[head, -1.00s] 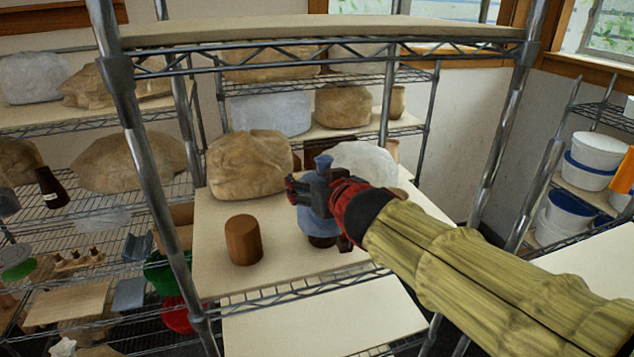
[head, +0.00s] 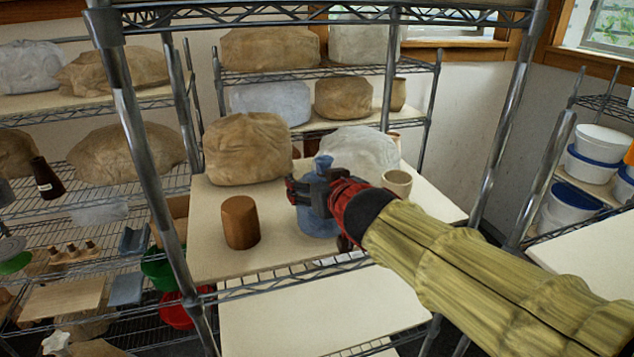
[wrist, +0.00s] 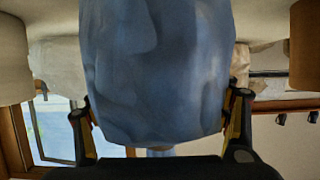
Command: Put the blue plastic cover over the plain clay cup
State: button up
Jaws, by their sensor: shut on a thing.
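The blue plastic cover (head: 318,222) is in my gripper (head: 317,197), upright above or on the pale shelf board. It also fills the middle of the wrist view (wrist: 158,65), between the two fingers. A smooth brown cylinder-like cup (head: 240,222) stands apart on the board, left of the cover; its side shows in the wrist view (wrist: 305,45). A beige cup (head: 397,183) stands to the right, behind my arm. Which cup is the plain one is not clear. What is inside or under the cover is hidden.
A brown wrapped lump (head: 246,148) and a white wrapped lump (head: 358,150) sit at the back of the board (head: 215,262). Metal rack posts (head: 150,165) frame the opening on both sides. The board's front left is clear.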

jog(key=shift+f+b, duration=0.35)
jog(key=shift+b, duration=0.05)
jog(key=o, duration=1.3)
jog(key=shift+s, duration=0.1)
jog(key=v, duration=1.2)
jog(key=s+d+f+m+g+h+b, duration=0.1)
jog(key=s+d+f+b, duration=0.3)
jog(key=f, duration=0.8)
jog(key=s+d+f+m+g+h+b, duration=0.1)
jog(key=s+d+f+g+b, duration=0.3)
jog(key=s+f, duration=0.5)
jog(key=s+d+f+m+g+h+b, duration=0.1)
jog(key=s+d+f+b, duration=0.5)
jog(key=f, duration=0.9)
jog(key=shift+s+g+h+b, duration=0.4)
jog(key=shift+s+g+b, duration=0.15)
jog(key=shift+g+b, duration=0.4)
